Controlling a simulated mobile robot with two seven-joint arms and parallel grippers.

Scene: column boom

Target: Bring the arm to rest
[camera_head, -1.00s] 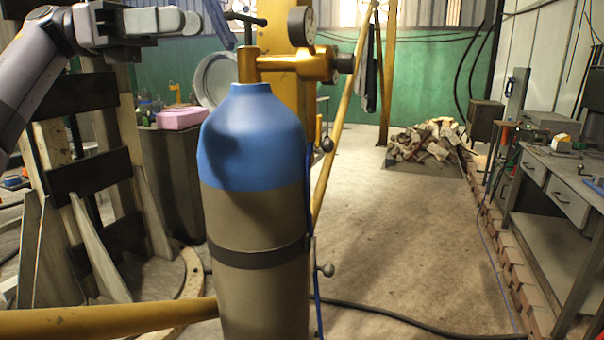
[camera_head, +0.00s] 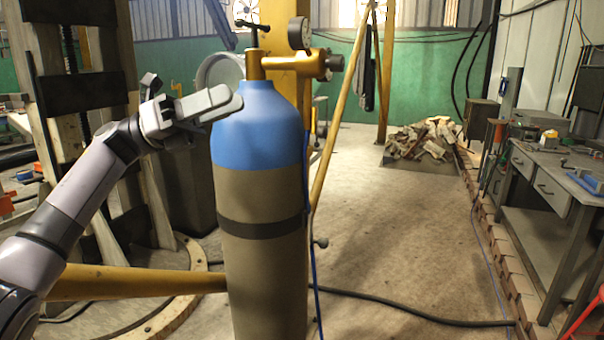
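My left arm (camera_head: 85,190) comes in from the lower left and slants up to the right. My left gripper (camera_head: 212,104) is seen from the side, its tip in front of or beside the blue shoulder of the gas cylinder (camera_head: 262,200). I cannot tell whether it touches the cylinder. Nothing shows held in it, and the gap between its fingers is not clear. My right gripper is not in view.
The tall cylinder carries a brass valve with a gauge (camera_head: 300,33). A yellow bar (camera_head: 140,282) runs low behind my arm. A workbench (camera_head: 560,165) stands at the right. Rubble (camera_head: 425,140) lies at the back. The floor between is mostly clear, with a dark hose.

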